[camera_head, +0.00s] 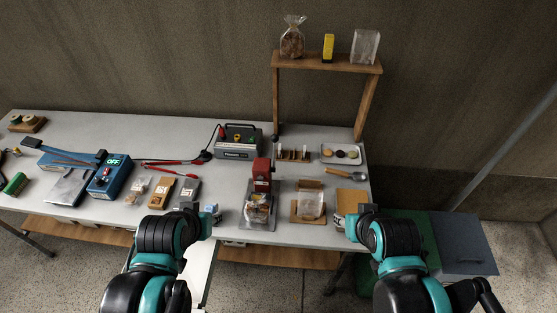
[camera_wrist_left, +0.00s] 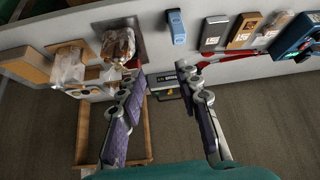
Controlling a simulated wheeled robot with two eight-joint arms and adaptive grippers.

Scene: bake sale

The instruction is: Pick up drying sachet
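A small blue block-like item with a pale face (camera_head: 211,209) lies near the front edge of the table, just right of my left gripper. It also shows as a blue block in the left wrist view (camera_wrist_left: 176,26); it may be the drying sachet, but I cannot read any label. My left gripper (camera_wrist_left: 160,75) is open and empty, its two fingers spread, with the blue item beyond the fingertips. In the head view the left gripper (camera_head: 190,208) is mostly hidden by its own wrist. My right gripper (camera_head: 362,211) is at the table's front right corner, its fingers largely hidden.
A grey box (camera_head: 187,190) and a brown box (camera_head: 160,192) stand left of the blue item. A red device with a filled bag (camera_head: 257,208) is to its right, then a clear bag (camera_head: 311,205) on a board. A blue sealer (camera_head: 110,176) is farther left.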

